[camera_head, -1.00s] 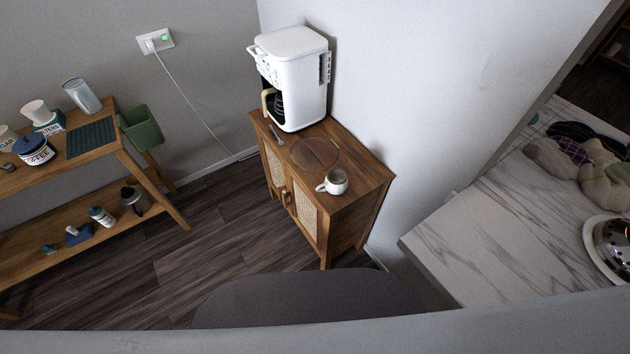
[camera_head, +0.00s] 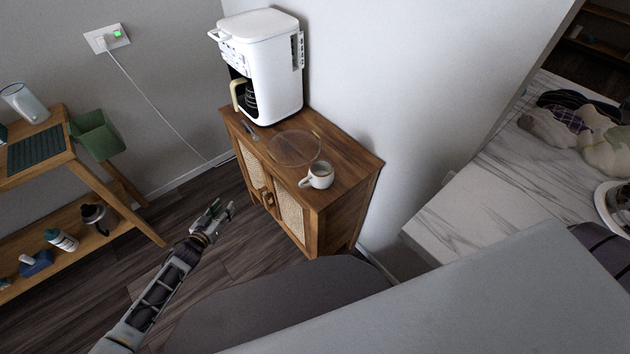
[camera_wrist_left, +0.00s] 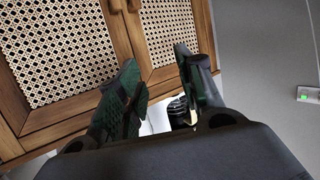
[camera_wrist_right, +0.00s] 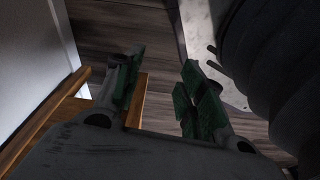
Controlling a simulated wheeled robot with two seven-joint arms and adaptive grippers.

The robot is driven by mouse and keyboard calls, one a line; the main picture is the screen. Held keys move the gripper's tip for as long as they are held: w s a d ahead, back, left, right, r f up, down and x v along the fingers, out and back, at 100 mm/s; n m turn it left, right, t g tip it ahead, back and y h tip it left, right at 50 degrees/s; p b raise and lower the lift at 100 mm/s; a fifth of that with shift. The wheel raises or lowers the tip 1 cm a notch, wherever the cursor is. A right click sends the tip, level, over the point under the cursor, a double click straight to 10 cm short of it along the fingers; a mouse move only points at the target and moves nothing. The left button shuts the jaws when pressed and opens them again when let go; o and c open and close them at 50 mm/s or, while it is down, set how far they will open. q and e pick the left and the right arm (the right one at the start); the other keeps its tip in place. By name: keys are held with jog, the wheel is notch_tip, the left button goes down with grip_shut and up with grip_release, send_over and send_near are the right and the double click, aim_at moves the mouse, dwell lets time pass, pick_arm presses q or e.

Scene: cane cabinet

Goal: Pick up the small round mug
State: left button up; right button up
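A small round white mug (camera_head: 320,176) stands upright on the near end of the wooden cane cabinet (camera_head: 350,166), its handle toward the left. My left gripper (camera_head: 222,212) is in front of the cabinet doors, lower than the top and to the left of the mug, apart from it. In the left wrist view its fingers (camera_wrist_left: 158,92) are spread and empty, with the cane doors (camera_wrist_left: 60,60) beyond. My right gripper is not in the head view. In the right wrist view its fingers (camera_wrist_right: 156,92) are apart with nothing between them. The mug shows in neither wrist view.
A white coffee maker (camera_head: 262,66) stands at the cabinet's back, with a clear round disc (camera_head: 294,148) between it and the mug. A wooden shelf (camera_head: 140,205) is at left. A marble counter (camera_head: 490,190) is at right, with a wall behind the cabinet.

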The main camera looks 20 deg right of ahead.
pick_arm(q)
jog(key=d+r+m+g+h+b, duration=0.35)
jog(key=d+r+h+b, duration=0.3)
jog(key=d+r, duration=0.4)
jog(key=s+d+r+m+g+h+b, duration=0.3)
jog(key=s+r+m+g+b, duration=0.2)
jog(key=s, duration=0.6)
jog(key=shift+s+d+r+g, duration=0.2)
jog(key=shift+d+g, duration=0.2)
jog(key=shift+g, duration=0.15)
pick_arm(e)
jog(key=w+a+r, duration=0.3)
jog(key=w+r, duration=0.2)
jog(key=w, duration=0.3)
jog(key=shift+r, duration=0.4)
pick_arm(q)
jog(key=shift+w+d, duration=0.1)
jog(key=w+d+b, duration=0.1)
jog(key=d, duration=0.7)
jog(key=shift+d, duration=0.2)
pick_arm(e)
jog(key=r, duration=0.3)
jog(key=shift+s+a+r+y, duration=0.2)
jog(key=shift+a+r+y, duration=0.05)
jog(key=shift+a+y, duration=0.1)
pick_arm(q)
jog(key=shift+w, duration=0.1)
pick_arm(e)
jog(key=shift+w, duration=0.1)
